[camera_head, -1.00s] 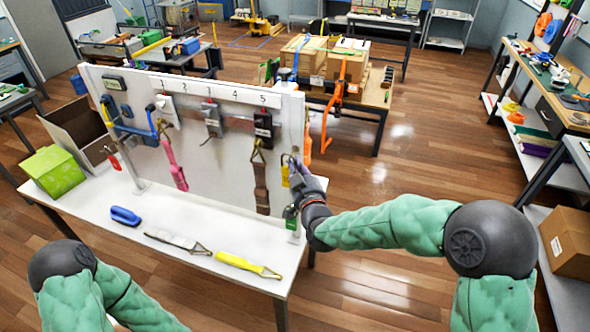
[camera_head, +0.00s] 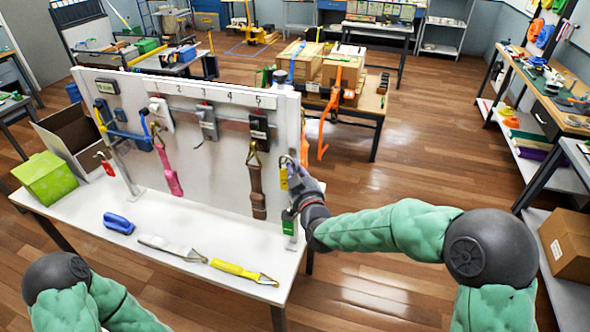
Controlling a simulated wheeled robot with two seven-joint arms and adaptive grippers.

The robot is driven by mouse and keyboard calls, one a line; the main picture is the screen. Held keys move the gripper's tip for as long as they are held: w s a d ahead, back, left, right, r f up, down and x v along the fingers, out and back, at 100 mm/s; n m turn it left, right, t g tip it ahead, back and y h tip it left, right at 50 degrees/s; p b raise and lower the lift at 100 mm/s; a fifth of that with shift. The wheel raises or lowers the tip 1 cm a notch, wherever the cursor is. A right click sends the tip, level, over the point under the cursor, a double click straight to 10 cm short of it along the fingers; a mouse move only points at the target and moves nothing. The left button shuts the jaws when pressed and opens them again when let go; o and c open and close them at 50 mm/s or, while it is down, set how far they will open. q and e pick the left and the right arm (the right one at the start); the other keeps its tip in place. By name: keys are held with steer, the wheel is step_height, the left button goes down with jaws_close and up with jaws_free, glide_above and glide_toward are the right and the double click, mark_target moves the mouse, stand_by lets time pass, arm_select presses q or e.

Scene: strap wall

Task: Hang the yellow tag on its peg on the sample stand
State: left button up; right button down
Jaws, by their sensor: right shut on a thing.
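The yellow tag (camera_head: 283,178) is a small yellow piece at the right end of the white board, against the end post. My right gripper (camera_head: 288,164) is beside that post, shut on the yellow tag; its fingers are small and partly hidden, so the exact hold is unclear. A green tag (camera_head: 288,222) shows lower on the post. I cannot make out the yellow tag's peg or whether the tag touches it. My left gripper is out of view; only my left arm shows at lower left.
The board (camera_head: 215,165) carries several straps and buckles, including a pink strap (camera_head: 168,172) and a brown strap (camera_head: 257,190). A green box (camera_head: 45,178) stands at left.

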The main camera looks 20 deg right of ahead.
steer(key=c, duration=1.2)
jaws_free()
steer(key=s, duration=1.2)
steer(key=s+a+f+g+y+b, duration=0.15)
steer(key=f+g, duration=0.35)
steer(key=f, duration=1)
steer(key=s+a+f+g+y+b, duration=0.1)
steer(key=s+a+f+g+b, duration=0.2)
steer(key=f, duration=1.2)
steer(key=s+a+f+g, duration=0.1)
steer(key=s+f+g, duration=0.2)
steer(key=s+f, duration=0.2)
steer(key=s+a+f+m+g+y+b, duration=0.1)
steer(key=s+f+g, duration=0.2)
steer(key=s+f, duration=0.3)
steer(key=s+a+f+m+g+b, duration=0.1)
steer(key=s+f, duration=0.4)
steer(key=f, duration=0.5)
steer(key=shift+s+a+f+g+y, duration=0.15)
steer(key=shift+a+g, duration=0.15)
steer(key=shift+g, duration=0.35)
steer(key=shift+s+a+g+y, duration=0.1)
steer(key=shift+a+g, duration=0.2)
steer(key=shift+g, duration=0.35)
